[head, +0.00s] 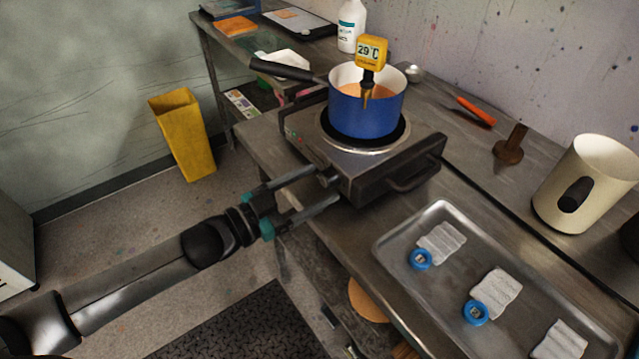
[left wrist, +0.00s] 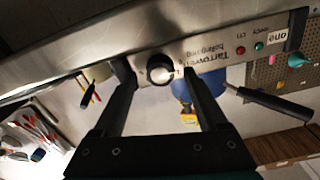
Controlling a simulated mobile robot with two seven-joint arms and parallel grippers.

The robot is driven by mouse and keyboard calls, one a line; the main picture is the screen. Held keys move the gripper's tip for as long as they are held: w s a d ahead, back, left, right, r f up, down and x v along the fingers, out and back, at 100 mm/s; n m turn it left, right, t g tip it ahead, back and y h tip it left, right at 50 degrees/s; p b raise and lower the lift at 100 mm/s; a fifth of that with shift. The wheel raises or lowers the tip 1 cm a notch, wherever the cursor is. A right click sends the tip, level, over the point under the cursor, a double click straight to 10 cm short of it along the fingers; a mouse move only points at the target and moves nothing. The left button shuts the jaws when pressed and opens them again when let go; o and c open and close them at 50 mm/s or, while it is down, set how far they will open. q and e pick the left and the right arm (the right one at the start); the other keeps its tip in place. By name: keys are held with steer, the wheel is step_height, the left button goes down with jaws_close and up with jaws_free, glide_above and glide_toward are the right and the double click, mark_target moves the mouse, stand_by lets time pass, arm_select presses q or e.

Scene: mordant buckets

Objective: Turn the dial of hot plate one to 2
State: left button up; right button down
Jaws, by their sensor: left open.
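Hot plate one (head: 365,176) stands on the bench, its front panel (left wrist: 222,62) marked "one" and upside down in the left wrist view. Its dial (left wrist: 160,70) is a round knob with a pale face and dark rim; its setting is too small to read. My left gripper (head: 325,188) is open at the front panel. In the left wrist view its two fingers (left wrist: 158,76) stand on either side of the dial, and I cannot tell whether they touch it. My right gripper is not in view.
A blue saucepan (head: 362,116) of orange liquid sits on the plate, with a yellow thermometer (head: 371,52) reading 29 °C. Its black handle (head: 282,70) points left. A metal tray (head: 398,238) with cloth swatches lies on the right. A yellow bin (head: 183,135) stands on the floor.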

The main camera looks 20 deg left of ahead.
arm_select(q)
steer(key=shift+w+d, duration=0.45)
steer(key=shift+w, duration=0.15)
jaws_close()
stand_by(0.3)
